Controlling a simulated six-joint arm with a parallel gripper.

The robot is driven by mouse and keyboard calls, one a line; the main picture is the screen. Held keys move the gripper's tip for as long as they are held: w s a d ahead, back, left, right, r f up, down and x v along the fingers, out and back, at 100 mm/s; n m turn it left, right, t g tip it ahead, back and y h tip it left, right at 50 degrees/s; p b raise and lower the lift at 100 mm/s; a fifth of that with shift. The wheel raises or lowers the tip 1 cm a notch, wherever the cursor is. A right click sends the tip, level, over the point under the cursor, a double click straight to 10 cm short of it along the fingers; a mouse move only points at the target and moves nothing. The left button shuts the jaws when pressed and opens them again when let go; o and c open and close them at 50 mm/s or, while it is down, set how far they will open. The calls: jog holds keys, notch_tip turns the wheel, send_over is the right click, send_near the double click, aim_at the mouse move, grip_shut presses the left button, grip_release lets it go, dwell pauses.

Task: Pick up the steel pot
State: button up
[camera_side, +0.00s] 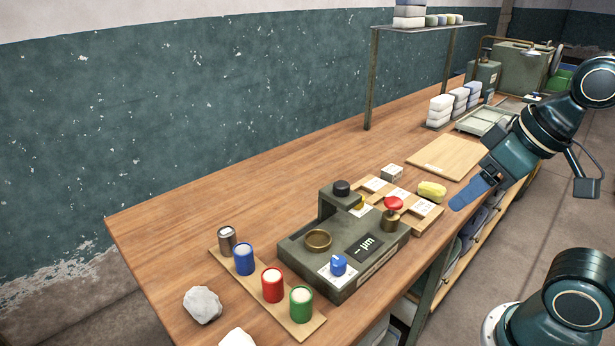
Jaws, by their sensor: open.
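The steel pot (227,242) is a small grey-brown metallic cylinder with a pale top. It stands upright at the back left end of a wooden strip (215,257). Beside it on the strip stand a blue pot (244,259), a red pot (272,285) and a green pot (301,303). My gripper (464,198) is open and empty, with blue fingers, above the front edge of the table. It is far to the right of the steel pot, beyond the grey device.
A grey device (375,262) with a brass dish, blue knob and display stands right of the pots. White lumps (203,305) lie at front left.

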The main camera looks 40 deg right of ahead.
jog(key=n+g+y, duration=0.3)
jog(key=n+y, duration=0.1)
jog(key=n, duration=0.6)
send_over(229, 231)
jog(key=s+d, duration=0.3)
jog(key=d, duration=0.1)
notch_tip(229, 231, down, 11)
jog(key=shift+a+f, duration=0.2)
jog(key=shift+w, duration=0.1)
jog(key=shift+x, duration=4.25)
jog(key=shift+d, duration=0.2)
